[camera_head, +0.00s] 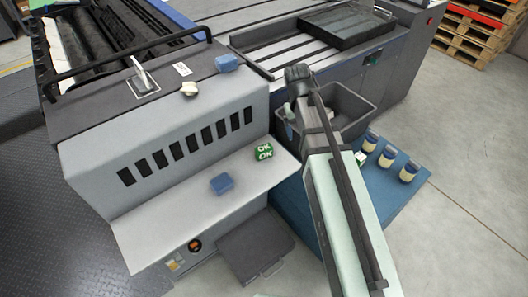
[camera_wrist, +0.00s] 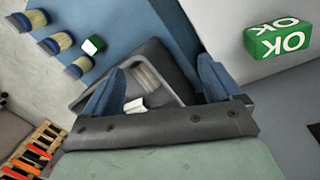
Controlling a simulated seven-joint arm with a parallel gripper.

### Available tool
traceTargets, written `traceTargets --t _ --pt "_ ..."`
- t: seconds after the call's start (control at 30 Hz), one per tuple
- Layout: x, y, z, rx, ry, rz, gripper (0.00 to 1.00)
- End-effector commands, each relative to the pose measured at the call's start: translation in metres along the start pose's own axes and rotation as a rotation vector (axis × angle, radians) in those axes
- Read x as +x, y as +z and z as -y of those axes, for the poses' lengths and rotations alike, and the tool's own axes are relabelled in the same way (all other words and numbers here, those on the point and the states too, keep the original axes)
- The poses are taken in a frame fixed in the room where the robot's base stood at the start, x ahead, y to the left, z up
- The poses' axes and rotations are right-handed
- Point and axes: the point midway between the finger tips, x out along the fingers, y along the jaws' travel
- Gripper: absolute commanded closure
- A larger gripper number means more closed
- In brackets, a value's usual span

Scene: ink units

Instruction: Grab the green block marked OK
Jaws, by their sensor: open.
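The green block marked OK (camera_head: 263,152) sits on the light grey shelf of the machine, near the shelf's right end. In the wrist view the green block (camera_wrist: 277,39) is at the upper right, with white OK letters on its faces. My gripper (camera_wrist: 160,88) is open, its two blue fingers spread with nothing held between them. The block lies beyond the right finger in the wrist view, apart from it. In the head view my gripper's fingers are mostly hidden near the dark bin, to the right of the block.
A blue block (camera_head: 222,184) lies on the same shelf (camera_head: 170,222). A dark bin (camera_head: 352,108) stands beside my arm. Several jars (camera_head: 387,157) and a small green-and-white block (camera_head: 361,158) are on the blue platform. Another blue block (camera_head: 226,63) and a cream lump (camera_head: 189,88) lie on the machine top.

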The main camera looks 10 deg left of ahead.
Motion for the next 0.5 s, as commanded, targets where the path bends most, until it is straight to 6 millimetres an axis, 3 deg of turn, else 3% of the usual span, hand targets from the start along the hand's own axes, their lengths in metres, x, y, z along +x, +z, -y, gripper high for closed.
traceTargets --t 0.03,0.2,0.33,0.5 --pt "-0.021 -0.007 0.012 -0.017 -0.008 -0.018 0.08" --pt "-0.070 -0.007 0.064 -0.111 -0.080 -0.052 0.08" --pt "-0.085 0.002 0.100 -0.190 -0.142 -0.055 0.08" --pt "-0.091 0.008 0.119 -0.237 -0.180 -0.055 0.08"
